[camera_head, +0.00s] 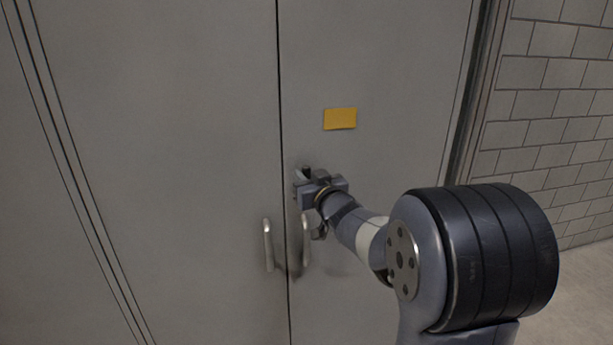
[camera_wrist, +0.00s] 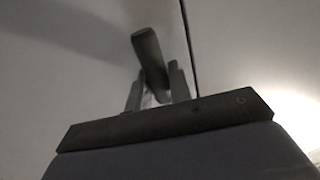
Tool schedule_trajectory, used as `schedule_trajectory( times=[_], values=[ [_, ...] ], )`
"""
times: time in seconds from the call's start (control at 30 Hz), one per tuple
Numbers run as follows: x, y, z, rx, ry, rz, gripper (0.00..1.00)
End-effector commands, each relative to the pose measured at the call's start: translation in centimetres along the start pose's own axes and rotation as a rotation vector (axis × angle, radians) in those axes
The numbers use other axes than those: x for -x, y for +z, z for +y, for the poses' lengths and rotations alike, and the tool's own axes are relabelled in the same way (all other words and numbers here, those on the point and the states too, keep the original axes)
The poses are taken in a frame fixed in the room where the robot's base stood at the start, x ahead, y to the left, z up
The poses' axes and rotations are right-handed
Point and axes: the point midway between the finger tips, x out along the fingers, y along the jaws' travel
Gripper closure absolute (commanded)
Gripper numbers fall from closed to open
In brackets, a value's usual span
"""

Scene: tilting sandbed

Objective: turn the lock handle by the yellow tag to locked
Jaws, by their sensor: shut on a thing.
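The yellow tag (camera_head: 340,119) is on the right door of a grey cabinet. The lock handle (camera_head: 303,173) is below the tag, near the seam between the doors, and my gripper covers part of it. My gripper (camera_head: 302,182) is at this handle. In the wrist view, the lock handle (camera_wrist: 148,50) is a grey bar that runs between the two fingers of my gripper (camera_wrist: 156,82). The fingers are shut on it. The bar sticks out beyond the fingers and looks tilted in this view. The lock's markings cannot be made out.
Two upright pull handles stand just below the lock, one on the left door (camera_head: 268,245) and one on the right door (camera_head: 306,241). The right one is close under my gripper and wrist. A block wall (camera_head: 550,110) is on the right, with bare floor below it.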

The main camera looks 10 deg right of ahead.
Motion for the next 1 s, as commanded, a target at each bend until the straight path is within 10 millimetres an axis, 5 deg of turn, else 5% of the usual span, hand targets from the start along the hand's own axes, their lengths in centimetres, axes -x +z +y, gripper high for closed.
schedule_trajectory(
  times=[0.13,0.53,1.0],
  values=[
    [0.01,0.00,-0.02,0.000,0.000,0.000,1.00],
    [-0.02,0.08,-0.12,0.068,0.000,-0.013,1.00],
    [-0.14,0.31,-0.71,0.444,-0.001,-0.087,1.00]
  ],
)
